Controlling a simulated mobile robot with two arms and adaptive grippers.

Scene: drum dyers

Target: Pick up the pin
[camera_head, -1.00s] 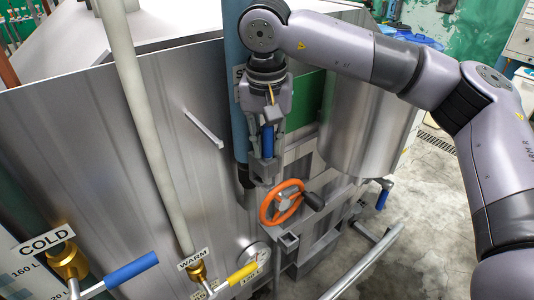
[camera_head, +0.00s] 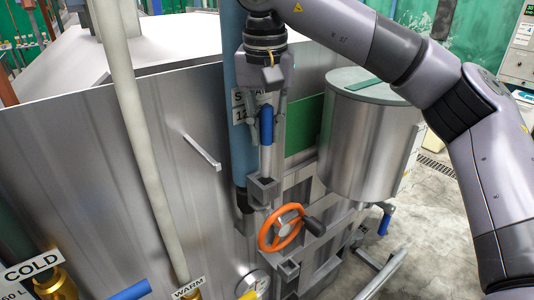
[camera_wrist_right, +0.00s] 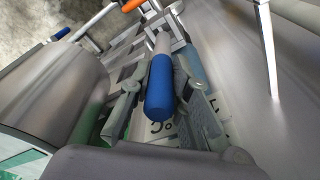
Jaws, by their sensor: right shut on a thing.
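The pin (camera_head: 266,126) has a blue handle and a grey shaft and hangs upright below my right wrist. My right gripper (camera_head: 265,114) is shut on the blue handle from above. In the right wrist view the blue handle (camera_wrist_right: 160,92) lies between the two fingers (camera_wrist_right: 162,112). The pin's grey shaft points down to a square metal bracket (camera_head: 262,191) just above the orange wheel. I cannot tell whether its lower tip is still inside the bracket. My left gripper is not in view.
An orange handwheel (camera_head: 283,228) with a dark knob is just below the bracket. A blue vertical pipe (camera_head: 232,150) stands close to the left of the gripper. A steel drum (camera_head: 368,140) is to the right. A large steel tank wall (camera_head: 100,150) fills the left.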

